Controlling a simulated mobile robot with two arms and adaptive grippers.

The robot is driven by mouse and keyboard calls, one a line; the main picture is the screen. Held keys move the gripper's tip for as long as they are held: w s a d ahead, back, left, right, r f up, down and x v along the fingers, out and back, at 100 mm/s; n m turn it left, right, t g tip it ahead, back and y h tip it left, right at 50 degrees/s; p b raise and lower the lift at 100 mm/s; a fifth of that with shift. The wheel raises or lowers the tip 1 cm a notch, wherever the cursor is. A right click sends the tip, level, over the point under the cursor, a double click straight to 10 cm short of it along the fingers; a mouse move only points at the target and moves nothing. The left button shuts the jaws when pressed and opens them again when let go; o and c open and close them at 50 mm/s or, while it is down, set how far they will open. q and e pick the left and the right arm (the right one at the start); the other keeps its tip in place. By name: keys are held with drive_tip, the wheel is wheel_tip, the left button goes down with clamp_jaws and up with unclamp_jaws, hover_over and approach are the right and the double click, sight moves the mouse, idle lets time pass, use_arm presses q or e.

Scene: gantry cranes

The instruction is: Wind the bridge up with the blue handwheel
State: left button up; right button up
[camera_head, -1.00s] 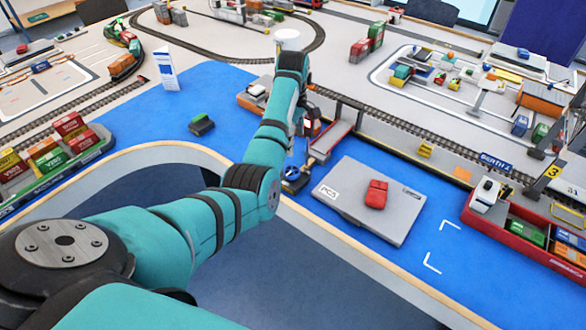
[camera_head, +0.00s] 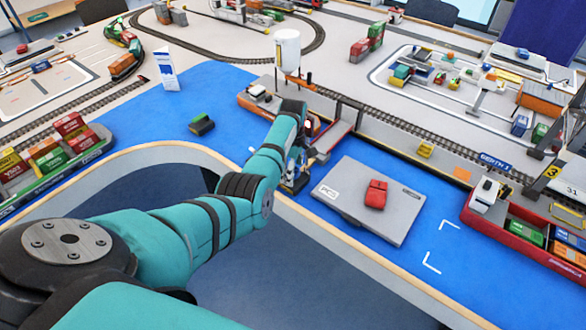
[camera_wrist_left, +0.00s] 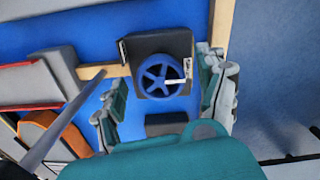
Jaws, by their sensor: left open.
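The blue handwheel (camera_wrist_left: 152,80) is a spoked wheel on a dark block at the table's edge in the left wrist view. A small white tab lies over its right side. My left gripper (camera_wrist_left: 163,103) is open, with one finger to each side of the wheel, and I see no contact. In the head view my left gripper (camera_head: 296,174) is low over the table's edge and largely hides the wheel. A grey, red-edged ramp (camera_head: 336,130), seemingly the bridge, lies just behind it; whether it is raised I cannot tell. My right gripper is out of view.
A grey platform (camera_head: 345,205) with a red car (camera_head: 376,194) lies right of my gripper. A red ship (camera_head: 530,235) with containers is farther right. A small dark green boat (camera_head: 201,124) and a white sign (camera_head: 166,70) stand to the left. A white cylinder (camera_head: 288,50) stands behind my arm.

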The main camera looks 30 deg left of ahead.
use_arm(q)
drive_tip(key=c, duration=1.2)
